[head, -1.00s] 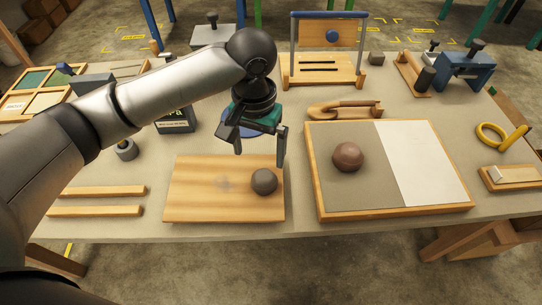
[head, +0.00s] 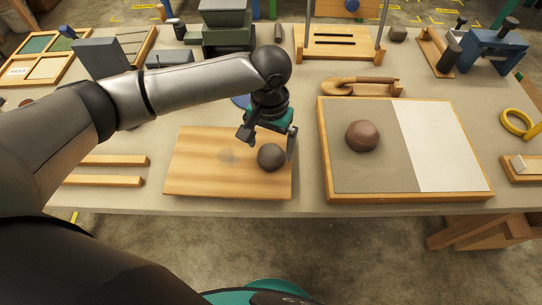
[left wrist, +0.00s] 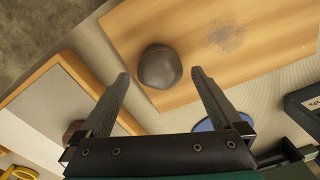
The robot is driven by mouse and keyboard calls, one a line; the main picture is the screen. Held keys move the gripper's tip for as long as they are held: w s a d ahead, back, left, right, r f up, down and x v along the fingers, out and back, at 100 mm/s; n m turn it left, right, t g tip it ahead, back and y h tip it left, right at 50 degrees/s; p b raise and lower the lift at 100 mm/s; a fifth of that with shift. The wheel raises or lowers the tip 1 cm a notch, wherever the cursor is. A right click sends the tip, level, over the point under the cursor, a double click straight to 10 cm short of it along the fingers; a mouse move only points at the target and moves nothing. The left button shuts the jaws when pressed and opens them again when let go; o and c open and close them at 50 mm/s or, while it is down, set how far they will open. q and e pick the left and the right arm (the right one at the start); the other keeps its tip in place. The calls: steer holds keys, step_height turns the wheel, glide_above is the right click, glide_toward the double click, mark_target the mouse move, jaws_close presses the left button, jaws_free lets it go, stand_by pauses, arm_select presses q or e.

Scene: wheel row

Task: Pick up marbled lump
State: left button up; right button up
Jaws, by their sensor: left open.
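A rounded dark grey lump (head: 271,157) rests on the right part of a wooden board (head: 200,175). In the left wrist view the lump (left wrist: 160,66) looks grey-brown and lies between the fingertips' lines. A reddish-brown lump (head: 362,136) sits on the grey half of a framed board to the right. I cannot make out clear marbling on either lump. My left gripper (head: 268,141) is open and empty, just above and behind the grey lump, its fingers to either side; contact is not visible. My right gripper is not in view.
The framed grey-and-white board (head: 442,145) stands close to the right of the wooden board. A wooden-handled tool (head: 360,84) lies behind it. Two wooden strips (head: 110,181) lie at left. A yellow ring (head: 517,123) is at far right. The bench's front edge is near.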

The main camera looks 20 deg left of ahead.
mark_target(271, 150)
arm_select(q)
steer(key=f+b, duration=0.1)
steer(key=f, duration=0.3)
steer(key=shift+w, duration=0.2)
steer(key=shift+r, duration=0.1)
steer(key=c, duration=1.5)
